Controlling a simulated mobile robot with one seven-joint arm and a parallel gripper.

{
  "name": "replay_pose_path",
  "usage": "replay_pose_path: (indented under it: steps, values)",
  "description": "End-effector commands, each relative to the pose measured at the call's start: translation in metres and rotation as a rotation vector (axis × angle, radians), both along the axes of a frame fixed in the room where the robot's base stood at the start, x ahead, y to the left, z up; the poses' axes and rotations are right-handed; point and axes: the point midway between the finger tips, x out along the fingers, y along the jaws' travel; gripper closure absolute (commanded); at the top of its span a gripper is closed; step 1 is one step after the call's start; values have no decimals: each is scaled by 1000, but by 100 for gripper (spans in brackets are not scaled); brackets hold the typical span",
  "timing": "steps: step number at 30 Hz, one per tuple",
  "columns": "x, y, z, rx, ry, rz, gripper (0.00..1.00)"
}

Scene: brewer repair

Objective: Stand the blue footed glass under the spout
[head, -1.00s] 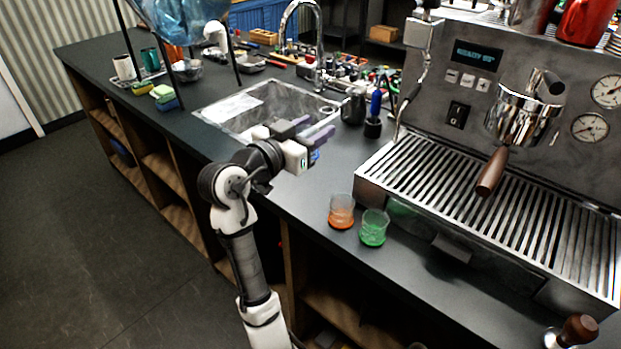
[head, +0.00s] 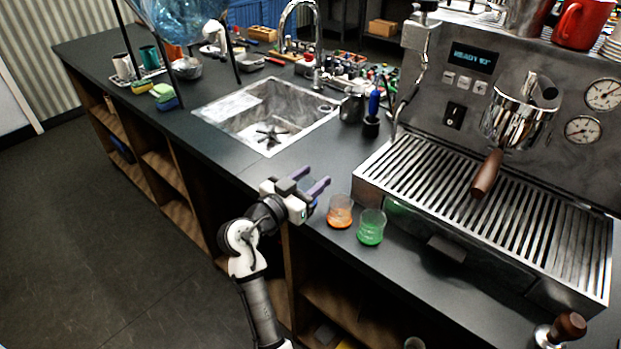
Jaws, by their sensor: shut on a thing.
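My gripper (head: 318,190) is over the counter's front edge, left of the coffee machine. It is shut on a small blue thing (head: 312,207), of which only a bit shows below the fingers. It looks like the blue footed glass, but its shape and foot are hidden. The coffee machine's chrome group head (head: 517,115) has a brown-handled portafilter (head: 487,173) pointing forward. I cannot make out the spout under it. The slatted drip tray (head: 440,190) below is bare. My gripper is well to the left of the tray, apart from it.
An orange glass (head: 340,212) and a green glass (head: 371,227) stand on the counter just right of my gripper, in front of the tray. A sink (head: 268,125) lies behind left. A tamper (head: 562,330) is at front right. Red mugs (head: 580,25) sit atop the machine.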

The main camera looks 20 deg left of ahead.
Motion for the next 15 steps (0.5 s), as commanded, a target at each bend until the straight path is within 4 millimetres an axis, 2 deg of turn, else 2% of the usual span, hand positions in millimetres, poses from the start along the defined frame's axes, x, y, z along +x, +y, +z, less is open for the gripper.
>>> replay_pose_path:
  steps: [6,7,12,15]
  values:
    - [0,0,-4,0,0,0,80]
    - [0,0,-4,0,0,0,55]
    - [0,0,-3,0,0,0,35]
    - [0,0,-3,0,0,0,35]
